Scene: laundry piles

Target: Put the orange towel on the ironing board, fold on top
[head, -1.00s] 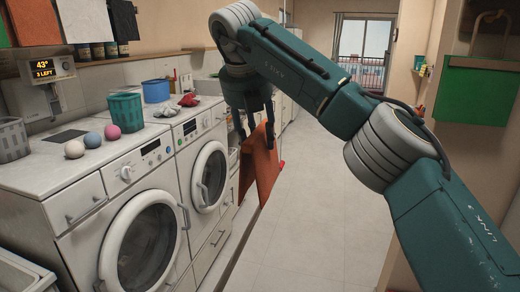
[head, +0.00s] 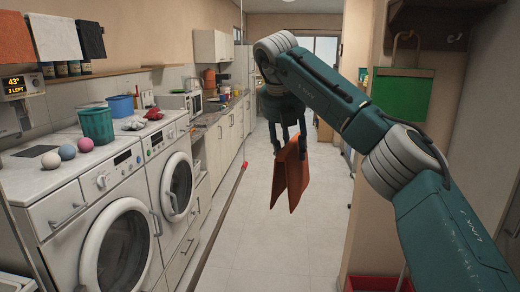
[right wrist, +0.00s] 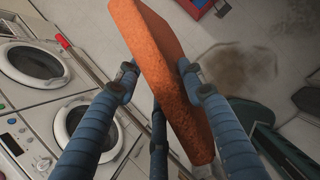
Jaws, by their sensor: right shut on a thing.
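The orange towel (head: 288,178) hangs folded in my right gripper (head: 290,142), its two halves drooping like a tent over the open floor. In the right wrist view the towel (right wrist: 165,75) stands between the fingers of the gripper (right wrist: 155,80), which press on it from both sides. My left gripper is in neither current view. I see no ironing board in these frames.
Two front-loading washers (head: 120,245) line the left side, with a teal basket (head: 97,124), a blue tub (head: 122,106) and several balls on top. A red container (head: 378,284) stands at the bottom right. The middle floor is clear.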

